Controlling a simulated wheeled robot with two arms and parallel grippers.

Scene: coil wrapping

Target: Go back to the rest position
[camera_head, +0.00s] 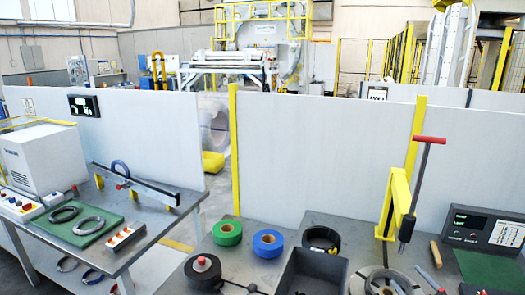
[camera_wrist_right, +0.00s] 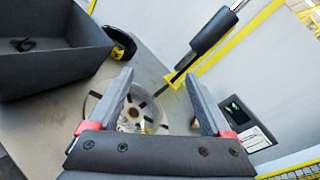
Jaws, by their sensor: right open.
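My right gripper (camera_wrist_right: 158,82) shows in the right wrist view with its two grey fingers wide apart and nothing between them. Beyond the fingers is a round slotted metal fixture (camera_wrist_right: 150,112) on the grey table. The fixture also shows at the bottom of the head view (camera_head: 368,286). I cannot clearly make out my right gripper in the head view. My left gripper is not in view.
The table holds a green roll (camera_head: 227,233), a blue roll (camera_head: 267,243), a black roll (camera_head: 321,240) and a dark open bin (camera_head: 312,272). A red-handled tool (camera_head: 418,190) stands at a yellow post. A display unit (camera_head: 485,230) stands right. White partitions (camera_head: 310,150) rise behind.

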